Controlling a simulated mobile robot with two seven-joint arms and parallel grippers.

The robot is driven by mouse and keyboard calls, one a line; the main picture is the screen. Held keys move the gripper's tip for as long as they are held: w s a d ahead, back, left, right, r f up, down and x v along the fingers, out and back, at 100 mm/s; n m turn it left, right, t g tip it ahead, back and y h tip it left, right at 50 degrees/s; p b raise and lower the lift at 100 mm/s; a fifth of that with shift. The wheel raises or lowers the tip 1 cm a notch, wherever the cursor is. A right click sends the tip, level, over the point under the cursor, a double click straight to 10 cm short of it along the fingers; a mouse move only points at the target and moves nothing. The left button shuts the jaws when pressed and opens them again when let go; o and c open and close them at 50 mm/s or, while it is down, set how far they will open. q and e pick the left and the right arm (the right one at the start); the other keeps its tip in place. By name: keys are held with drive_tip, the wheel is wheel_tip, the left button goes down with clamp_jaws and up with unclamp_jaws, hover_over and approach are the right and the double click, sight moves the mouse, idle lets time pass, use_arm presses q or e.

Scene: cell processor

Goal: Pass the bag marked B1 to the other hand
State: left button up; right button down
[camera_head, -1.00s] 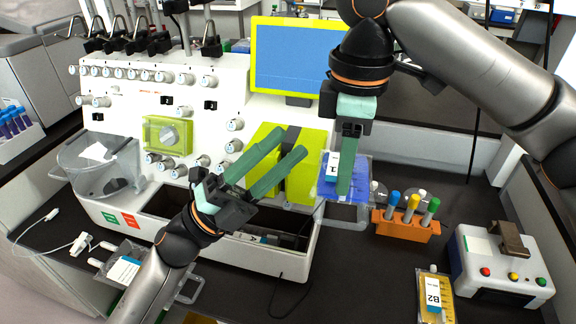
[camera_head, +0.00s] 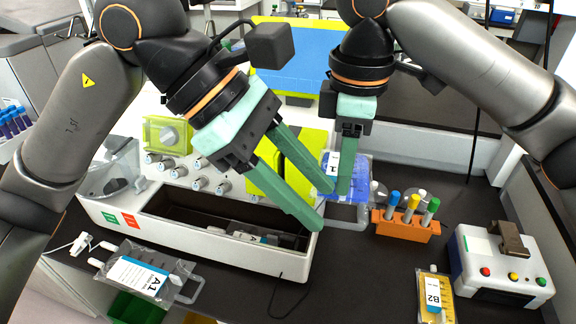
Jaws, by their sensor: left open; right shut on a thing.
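My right gripper (camera_head: 344,188) points down and is shut on a clear bag with blue contents (camera_head: 359,172). Its white label shows to the left of the fingers, but the mark on it is partly covered, so I cannot read B1 there. My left gripper (camera_head: 326,206) reaches in from the left with its two fingers spread and empty. Its upper fingertip is at the lower left of the blue bag, overlapping it in the picture; I cannot tell whether they touch.
The white processor (camera_head: 180,232) with an open tray stands behind and below my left gripper. A bag marked A1 (camera_head: 182,268) lies front left; a yellow bag marked B2 (camera_head: 446,289) front right. An orange tube rack (camera_head: 404,228) and a white button box (camera_head: 500,268) stand right.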

sight(333, 223)
use_arm(q)
drive_tip(key=d+f, duration=0.1)
drive_tip(key=f, duration=0.2)
drive_tip(key=w+d+f+t+y, duration=0.1)
drive_tip(key=f, duration=0.2)
drive_tip(key=w+d+f+t, duration=0.1)
drive_tip(key=d+f, duration=0.1)
drive_tip(key=f, duration=0.1)
drive_tip(key=shift+w+d+f+y, duration=0.1)
drive_tip(key=shift+w+y, duration=0.15)
drive_tip(key=shift+y, duration=0.15)
clamp_jaws()
idle(0.3)
drive_tip(key=shift+s, duration=0.1)
idle(0.9)
use_arm(e)
drive_tip(key=shift+c, duration=2.3)
unclamp_jaws()
